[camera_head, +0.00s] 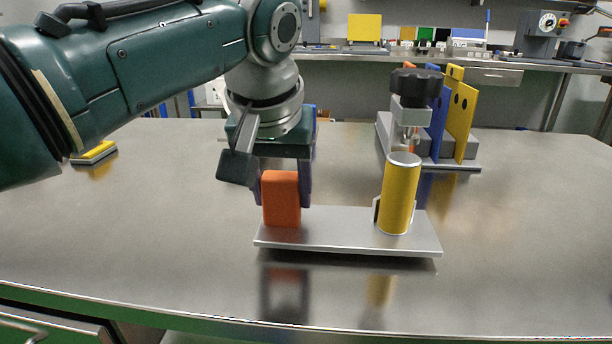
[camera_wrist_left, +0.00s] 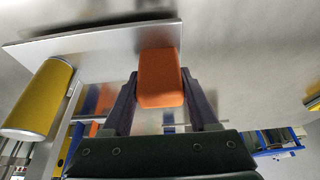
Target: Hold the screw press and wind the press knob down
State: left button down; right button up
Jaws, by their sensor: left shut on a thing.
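The screw press stands on the steel table as a flat metal base plate (camera_head: 335,232) with an orange block (camera_head: 281,198) at its left end. A black press knob (camera_head: 417,83) sits on top of a metal frame at the right, behind a yellow cylinder (camera_head: 399,195). My left gripper (camera_head: 284,190) comes down from above and is shut on the orange block. In the left wrist view its two fingers flank the orange block (camera_wrist_left: 160,78), and the yellow cylinder (camera_wrist_left: 40,97) shows at the left. My right gripper is not in view.
Behind the press stands a rack with upright blue and yellow boards (camera_head: 460,120). A small yellow-topped pad (camera_head: 95,152) lies at the far left. The table (camera_head: 530,240) is clear at the right and in front.

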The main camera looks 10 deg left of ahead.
aim_at(392, 86)
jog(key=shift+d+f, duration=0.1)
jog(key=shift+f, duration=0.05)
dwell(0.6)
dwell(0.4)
